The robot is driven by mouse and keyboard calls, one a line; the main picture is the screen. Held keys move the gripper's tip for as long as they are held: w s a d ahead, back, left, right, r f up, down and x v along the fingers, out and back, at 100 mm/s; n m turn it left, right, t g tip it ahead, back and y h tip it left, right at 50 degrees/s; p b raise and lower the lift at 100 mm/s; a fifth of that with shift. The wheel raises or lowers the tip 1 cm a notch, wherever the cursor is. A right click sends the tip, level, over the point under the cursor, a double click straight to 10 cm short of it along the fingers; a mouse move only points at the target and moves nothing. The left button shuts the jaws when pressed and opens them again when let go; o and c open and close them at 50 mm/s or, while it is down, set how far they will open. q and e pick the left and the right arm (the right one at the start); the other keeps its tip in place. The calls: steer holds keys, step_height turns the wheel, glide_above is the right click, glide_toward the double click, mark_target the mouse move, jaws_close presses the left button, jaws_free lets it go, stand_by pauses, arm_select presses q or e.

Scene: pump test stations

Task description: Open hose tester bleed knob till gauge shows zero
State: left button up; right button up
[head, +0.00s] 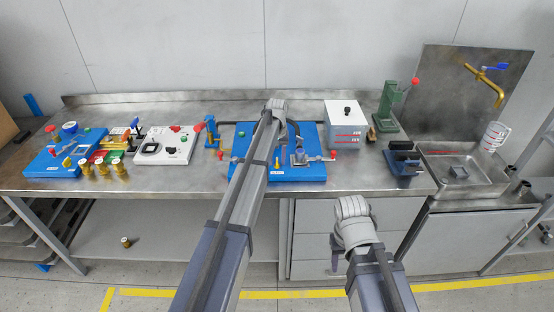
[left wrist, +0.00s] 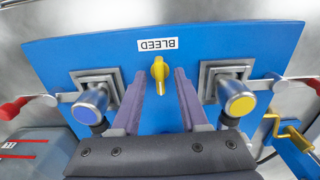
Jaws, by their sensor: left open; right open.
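The hose tester is a blue panel (head: 312,172) in the middle of the bench, partly hidden by my left arm in the head view. In the left wrist view its BLEED label (left wrist: 157,45) appears upside down above the yellow bleed knob (left wrist: 158,75). My left gripper (left wrist: 160,84) is open, with one finger on each side of the knob; I cannot tell whether they touch it. Cylinders with a yellow and a blue cap flank the fingers. I cannot make out the tester's gauge in either view. My right gripper is low in front of the drawers, its fingers mostly hidden.
A white box (head: 345,122) and a green stand (head: 387,108) are right of the tester. A white unit (head: 165,147) and another blue station (head: 62,158) are to the left. A sink (head: 465,180) with a brass tap is at far right.

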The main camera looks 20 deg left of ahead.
mark_target(277, 161)
arm_select(q)
step_height(277, 161, up, 8)
steer(key=p, duration=0.7)
steer(key=shift+f, duration=0.15)
steer(key=shift+f, duration=0.1)
steer(key=s+d+m, duration=0.2)
steer(key=s+d, duration=0.3)
steer(key=s, duration=0.7)
steer(key=s+d+m, duration=0.2)
steer(key=s+d, duration=0.4)
steer(key=s, duration=0.6)
steer(key=s+d+m+y, duration=0.1)
steer(key=s+d+m, duration=0.2)
steer(key=s, duration=0.9)
steer(key=d, duration=0.2)
steer(key=shift+s+d, duration=0.4)
steer(key=shift+w, duration=0.1)
